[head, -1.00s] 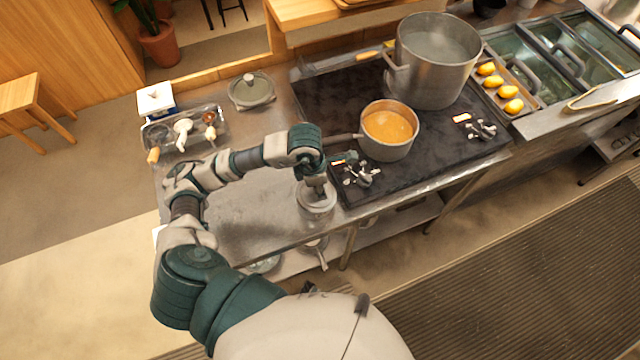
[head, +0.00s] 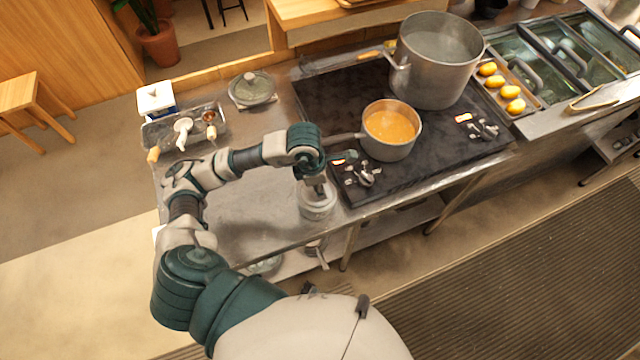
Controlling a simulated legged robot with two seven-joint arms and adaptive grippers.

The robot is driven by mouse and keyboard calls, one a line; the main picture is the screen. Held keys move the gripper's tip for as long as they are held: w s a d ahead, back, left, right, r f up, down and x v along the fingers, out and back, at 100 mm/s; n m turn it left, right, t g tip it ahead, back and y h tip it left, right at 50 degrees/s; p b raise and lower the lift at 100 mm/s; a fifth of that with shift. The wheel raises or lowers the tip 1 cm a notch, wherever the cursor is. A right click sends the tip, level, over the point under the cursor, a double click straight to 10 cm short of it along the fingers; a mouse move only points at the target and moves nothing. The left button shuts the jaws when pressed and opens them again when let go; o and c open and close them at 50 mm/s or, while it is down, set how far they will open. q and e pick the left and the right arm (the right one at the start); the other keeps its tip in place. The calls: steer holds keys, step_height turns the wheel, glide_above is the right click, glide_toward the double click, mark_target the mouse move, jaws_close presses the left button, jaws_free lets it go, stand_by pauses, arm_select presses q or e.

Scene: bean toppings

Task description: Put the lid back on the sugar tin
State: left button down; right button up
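A pale, round, tin-like container (head: 317,208) stands near the front edge of the steel counter, left of the stove. It looks like the sugar tin, though no label is readable. My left gripper (head: 318,187) points down right over its top. The fingers are small and dark here, and I cannot tell whether they are open or shut. I cannot make out a separate tin lid, or whether the gripper touches one; the gripper hides part of the container's top. My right gripper is not in view.
A pan of orange soup (head: 390,128) and a large steel pot (head: 436,62) stand on the dark stove. A pot lid (head: 251,90), a tray of utensils (head: 160,136) and a white box (head: 155,99) are at the back left. The front-left counter (head: 250,212) is clear.

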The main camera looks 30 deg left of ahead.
arm_select(q)
steer(key=shift+s+f+b, duration=0.15)
steer(key=shift+f+b, duration=0.2)
steer(key=shift+f, duration=0.1)
stand_by(0.4)
steer(key=c, duration=0.7)
jaws_free()
steer(key=shift+o, duration=0.2)
steer(key=shift+w+r, duration=0.1)
steer(key=shift+w, duration=0.1)
steer(key=o, duration=0.7)
steer(key=shift+r, duration=0.1)
steer(key=shift+c, duration=0.2)
steer(key=shift+r, duration=0.1)
steer(key=shift+r+p, duration=2.2)
steer(key=shift+r, duration=1.25)
